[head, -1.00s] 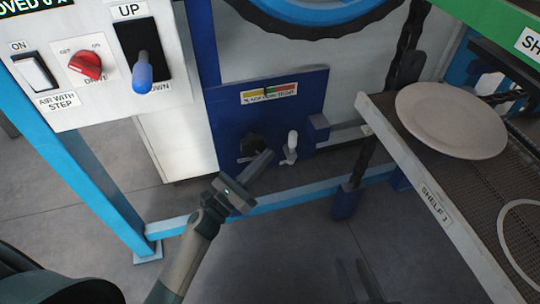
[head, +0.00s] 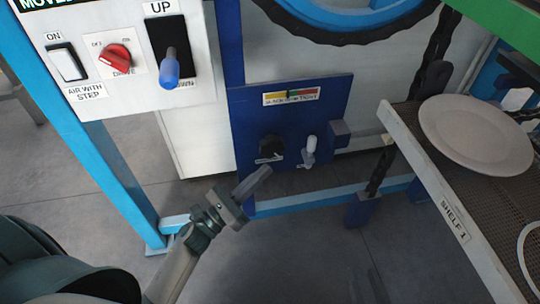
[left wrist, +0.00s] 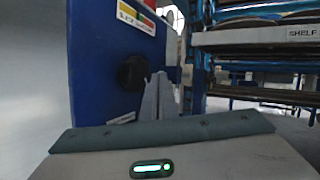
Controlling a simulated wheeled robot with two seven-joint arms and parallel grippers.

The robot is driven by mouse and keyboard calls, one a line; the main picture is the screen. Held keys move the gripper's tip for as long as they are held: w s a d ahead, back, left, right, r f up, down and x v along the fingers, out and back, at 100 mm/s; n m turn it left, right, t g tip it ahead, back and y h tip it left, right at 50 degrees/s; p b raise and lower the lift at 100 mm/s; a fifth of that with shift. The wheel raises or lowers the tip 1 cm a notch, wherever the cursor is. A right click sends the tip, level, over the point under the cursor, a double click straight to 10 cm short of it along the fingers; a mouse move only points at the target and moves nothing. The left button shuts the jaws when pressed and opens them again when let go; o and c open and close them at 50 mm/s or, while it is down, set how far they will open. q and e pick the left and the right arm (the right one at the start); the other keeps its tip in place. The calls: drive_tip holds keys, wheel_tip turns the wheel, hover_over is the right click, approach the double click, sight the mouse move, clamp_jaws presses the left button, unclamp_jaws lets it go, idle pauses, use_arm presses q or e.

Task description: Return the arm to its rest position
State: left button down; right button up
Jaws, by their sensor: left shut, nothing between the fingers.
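My left arm reaches in from the lower left of the head view. Its gripper (head: 254,184) is shut and empty, in front of and just below the blue panel (head: 312,112). In the head view its tip is close below the black knob (head: 270,147); I cannot tell the exact gap. In the left wrist view the shut fingers (left wrist: 159,92) stand upright, beside the black knob (left wrist: 131,72) on the blue panel. My right gripper is not in view.
A white control box (head: 120,95) with a blue-handled lever (head: 169,68) and a red knob (head: 115,57) is at upper left. A shelf (head: 455,217) with a white plate (head: 476,134) is at right. Blue frame legs stand around; grey floor (head: 310,260) is open below.

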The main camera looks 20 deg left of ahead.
drive_tip(key=shift+f, duration=0.1)
